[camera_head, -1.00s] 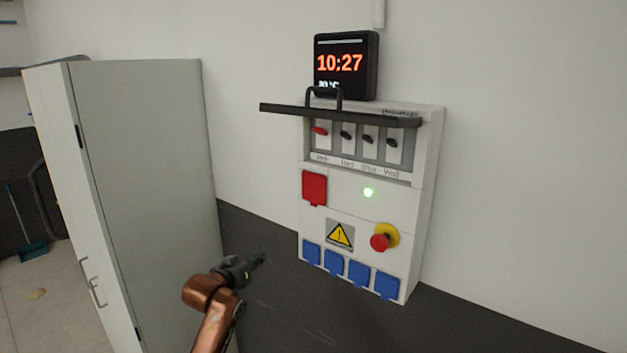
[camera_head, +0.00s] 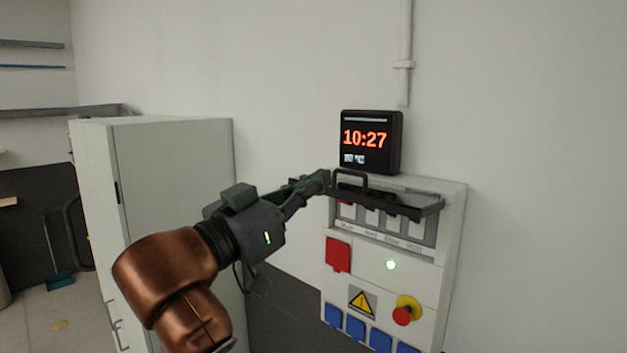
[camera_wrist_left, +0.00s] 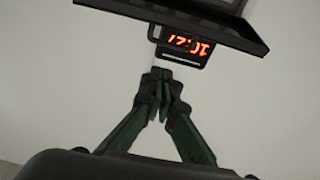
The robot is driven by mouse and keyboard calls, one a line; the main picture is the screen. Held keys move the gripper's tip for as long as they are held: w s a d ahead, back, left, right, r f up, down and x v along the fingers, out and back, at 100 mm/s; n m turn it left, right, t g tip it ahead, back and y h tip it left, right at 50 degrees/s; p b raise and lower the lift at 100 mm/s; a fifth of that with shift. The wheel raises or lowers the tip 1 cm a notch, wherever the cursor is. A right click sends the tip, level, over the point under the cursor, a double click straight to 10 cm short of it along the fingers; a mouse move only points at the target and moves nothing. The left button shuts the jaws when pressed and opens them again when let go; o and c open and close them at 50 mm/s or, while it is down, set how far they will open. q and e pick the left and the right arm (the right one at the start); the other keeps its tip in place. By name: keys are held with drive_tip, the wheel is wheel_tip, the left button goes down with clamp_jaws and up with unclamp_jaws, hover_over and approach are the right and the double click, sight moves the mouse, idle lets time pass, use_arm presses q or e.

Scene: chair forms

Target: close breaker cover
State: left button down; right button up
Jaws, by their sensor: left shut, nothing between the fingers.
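The breaker box (camera_head: 452,225) hangs on the wall. Its dark cover (camera_head: 410,205) is swung up and juts out over the row of switches, with a handle (camera_head: 350,180) on it. My left gripper (camera_head: 322,180) is shut and empty, its fingertips by the left end of the cover near the handle; I cannot tell if they touch. In the left wrist view the shut fingertips (camera_wrist_left: 161,75) show below the cover's dark edge (camera_wrist_left: 185,28), with a gap in the picture. My right gripper is not in view.
A clock display (camera_head: 370,142) sits just above the box. Below the switches are a red flap (camera_head: 338,254), a green light (camera_head: 391,265), a red stop button (camera_head: 402,316) and blue sockets (camera_head: 355,327). A tall grey cabinet (camera_head: 175,180) stands at the left.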

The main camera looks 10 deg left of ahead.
use_arm(q)
wheel_tip(320, 180, up, 2)
drive_tip(key=p, duration=0.4)
hover_over(340, 190)
drive_tip(key=s, duration=0.2)
drive_tip(key=f, duration=0.3)
drive_tip(key=shift+s+d, duration=0.2)
drive_tip(key=shift+s, duration=0.1)
drive_tip(key=shift+s+a+f, duration=0.1)
drive_tip(key=shift+a+f, duration=0.15)
drive_tip(key=shift+f, duration=0.45)
drive_tip(key=shift+d, duration=0.1)
drive_tip(key=shift+f, duration=0.1)
